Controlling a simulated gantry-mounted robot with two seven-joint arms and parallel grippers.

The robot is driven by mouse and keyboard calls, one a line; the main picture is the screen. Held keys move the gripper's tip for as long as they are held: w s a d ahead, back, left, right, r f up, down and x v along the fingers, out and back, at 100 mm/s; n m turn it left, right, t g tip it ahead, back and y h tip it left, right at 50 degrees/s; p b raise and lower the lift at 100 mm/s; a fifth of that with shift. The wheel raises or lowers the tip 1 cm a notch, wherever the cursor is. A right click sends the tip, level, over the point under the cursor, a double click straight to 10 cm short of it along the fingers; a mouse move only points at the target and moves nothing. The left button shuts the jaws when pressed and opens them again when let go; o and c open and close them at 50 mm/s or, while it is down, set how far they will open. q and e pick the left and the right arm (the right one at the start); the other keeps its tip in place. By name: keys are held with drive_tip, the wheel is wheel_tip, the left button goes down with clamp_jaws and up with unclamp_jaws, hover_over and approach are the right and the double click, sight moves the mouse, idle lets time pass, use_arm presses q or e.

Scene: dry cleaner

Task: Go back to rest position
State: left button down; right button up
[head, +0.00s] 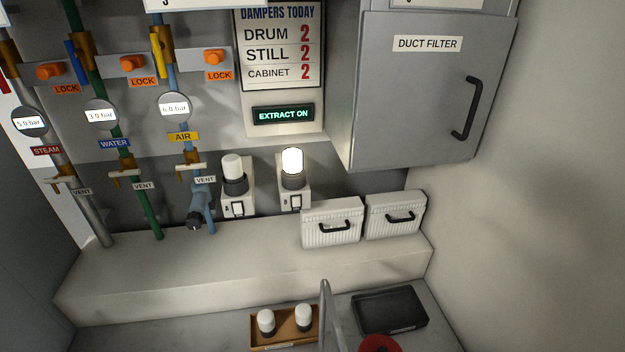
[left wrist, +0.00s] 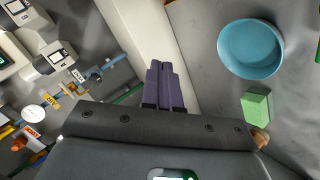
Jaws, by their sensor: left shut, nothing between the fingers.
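My left gripper (left wrist: 165,88) shows in the left wrist view with its two dark purple fingers pressed together and nothing between them. It is over the edge of the pale ledge (left wrist: 135,35), apart from any object. In the head view neither gripper can be made out.
A blue bowl (left wrist: 251,49) and a green block (left wrist: 257,104) lie on the grey counter. In the head view, a wooden tray (head: 285,338) holds two white-topped bulbs, beside a black tray (head: 390,310). Pipes, two lamps and a duct filter cabinet (head: 425,100) line the back wall.

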use_arm(q)
drive_tip(key=s+f+m+g, duration=0.4)
drive_tip(key=s+m+g, duration=0.4)
drive_tip(key=s+m, duration=0.55)
wheel_tip(320, 180, up, 19)
drive_tip(key=m+p, duration=0.1)
drive_tip(key=p, duration=1.8)
drive_tip(key=shift+w+a+f+h, duration=0.15)
drive_tip(key=shift+w+f+h, duration=0.05)
drive_tip(key=shift+w+h, duration=0.2)
